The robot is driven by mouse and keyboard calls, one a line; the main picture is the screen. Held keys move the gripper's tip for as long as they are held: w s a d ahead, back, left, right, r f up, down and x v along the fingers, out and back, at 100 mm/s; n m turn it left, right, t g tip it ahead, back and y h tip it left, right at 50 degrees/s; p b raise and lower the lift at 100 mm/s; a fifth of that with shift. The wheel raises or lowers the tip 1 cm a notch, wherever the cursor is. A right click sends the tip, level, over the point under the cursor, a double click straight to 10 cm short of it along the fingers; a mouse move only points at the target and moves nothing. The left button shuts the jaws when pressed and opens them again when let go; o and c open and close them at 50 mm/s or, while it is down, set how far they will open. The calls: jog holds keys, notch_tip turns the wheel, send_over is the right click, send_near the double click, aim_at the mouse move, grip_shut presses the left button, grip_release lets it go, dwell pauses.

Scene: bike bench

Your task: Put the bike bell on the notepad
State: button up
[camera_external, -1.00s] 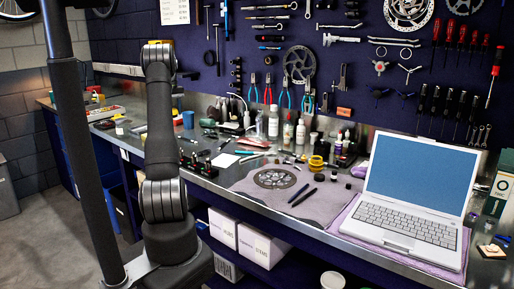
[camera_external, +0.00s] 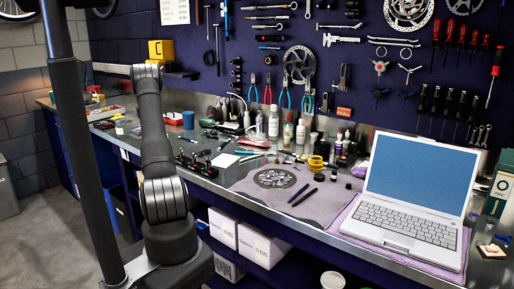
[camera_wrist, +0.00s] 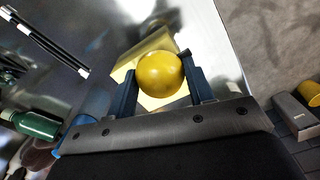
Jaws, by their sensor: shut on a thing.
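The bike bell (camera_wrist: 160,74), a round yellow dome, sits between the two fingers of my gripper (camera_wrist: 163,82) in the wrist view. The fingers are shut on its sides. Behind the bell, a pale yellow square that looks like the notepad (camera_wrist: 128,68) lies on the shiny metal bench top, and the bell covers much of it. I cannot tell the gap between bell and pad. In the external view my arm hides the gripper and the bell, and I cannot make out the notepad there.
A blue cup (camera_external: 188,119) stands on the bench right of my arm. A green bottle (camera_wrist: 36,125) shows at left in the wrist view. The bench edge and floor are at right there. A laptop (camera_external: 415,190) and grey mat (camera_external: 240,187) lie farther right.

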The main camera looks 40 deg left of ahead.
jog(key=shift+f, duration=0.9)
jog(key=o, duration=1)
jog(key=shift+f, duration=0.15)
notch_tip(320, 180, up, 12)
jog(key=shift+r, duration=0.2)
